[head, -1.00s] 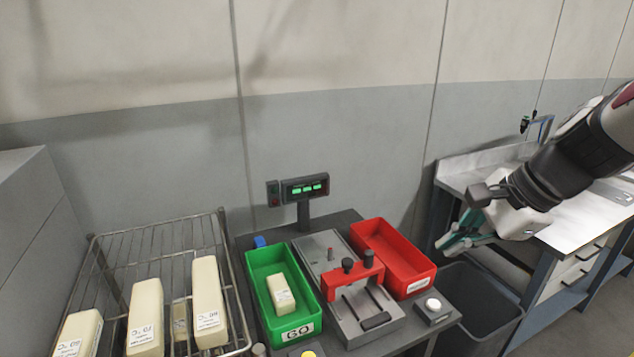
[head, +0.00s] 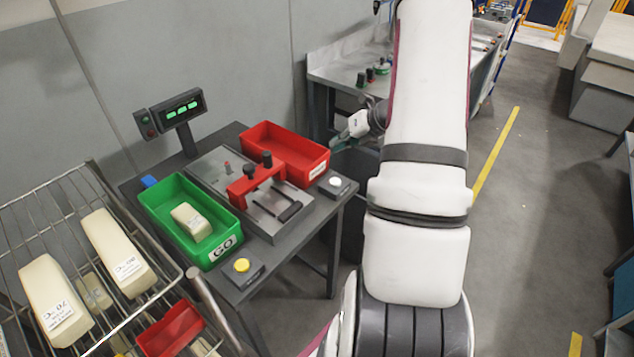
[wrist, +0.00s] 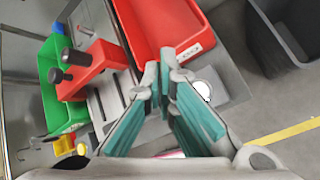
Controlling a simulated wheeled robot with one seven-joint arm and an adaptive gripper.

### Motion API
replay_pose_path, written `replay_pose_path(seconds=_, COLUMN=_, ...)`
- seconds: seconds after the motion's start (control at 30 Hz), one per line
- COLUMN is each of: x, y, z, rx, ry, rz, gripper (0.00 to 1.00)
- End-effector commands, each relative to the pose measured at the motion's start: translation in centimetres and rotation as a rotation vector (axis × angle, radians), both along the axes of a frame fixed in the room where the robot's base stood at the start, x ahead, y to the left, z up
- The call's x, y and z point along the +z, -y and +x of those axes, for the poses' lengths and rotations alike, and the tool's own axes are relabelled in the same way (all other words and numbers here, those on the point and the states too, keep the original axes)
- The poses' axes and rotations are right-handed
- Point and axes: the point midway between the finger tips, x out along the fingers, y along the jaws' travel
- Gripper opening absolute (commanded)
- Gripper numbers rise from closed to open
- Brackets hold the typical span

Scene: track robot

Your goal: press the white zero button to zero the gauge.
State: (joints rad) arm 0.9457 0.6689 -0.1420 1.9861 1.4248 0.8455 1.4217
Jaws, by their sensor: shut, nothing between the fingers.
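The white zero button (head: 336,181) sits on a small dark box at the right front corner of the bench. In the wrist view the white button (wrist: 203,89) shows just right of the fingers, partly covered by them. The gauge (head: 262,195) is a grey plate with a red bridge and black knobs; its display (head: 181,106) on a post shows green digits. My gripper (head: 335,146) is shut and empty, beyond the button near the right end of the red bin. In the wrist view my gripper (wrist: 165,72) has its teal-padded fingertips together. Contact with the button is not visible.
A red bin (head: 285,150) stands behind the gauge and a green GO bin (head: 185,215) left of it, holding a pale block. A yellow button (head: 242,265) is at the front. A wire rack (head: 60,225) holds more blocks. A dark waste bin (wrist: 285,35) stands beside the bench.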

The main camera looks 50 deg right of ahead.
Motion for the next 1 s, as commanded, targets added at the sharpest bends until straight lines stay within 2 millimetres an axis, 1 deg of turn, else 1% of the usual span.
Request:
replay_pose_path(seconds=0.03, x=-0.5, y=0.6, z=-0.3, rx=-0.03, ry=-0.002, rz=0.015, gripper=0.0)
replay_pose_path(seconds=0.13, x=-1.0, y=1.1, z=-0.5, rx=-0.061, ry=-0.005, rz=0.034, gripper=0.0)
replay_pose_path(seconds=0.47, x=-1.1, y=1.1, z=-0.5, rx=-0.063, ry=-0.004, rz=0.036, gripper=0.0)
replay_pose_path(seconds=0.57, x=-1.4, y=1.1, z=-0.5, rx=-0.063, ry=-0.004, rz=0.036, gripper=0.0)
replay_pose_path(seconds=0.67, x=-2.2, y=1.2, z=-0.4, rx=-0.063, ry=-0.004, rz=0.036, gripper=0.0)
replay_pose_path(seconds=0.77, x=-3.4, y=1.2, z=-0.4, rx=-0.064, ry=-0.004, rz=0.036, gripper=0.0)
replay_pose_path(seconds=1.0, x=-6.7, y=1.1, z=-0.3, rx=-0.063, ry=-0.005, rz=0.036, gripper=0.0)
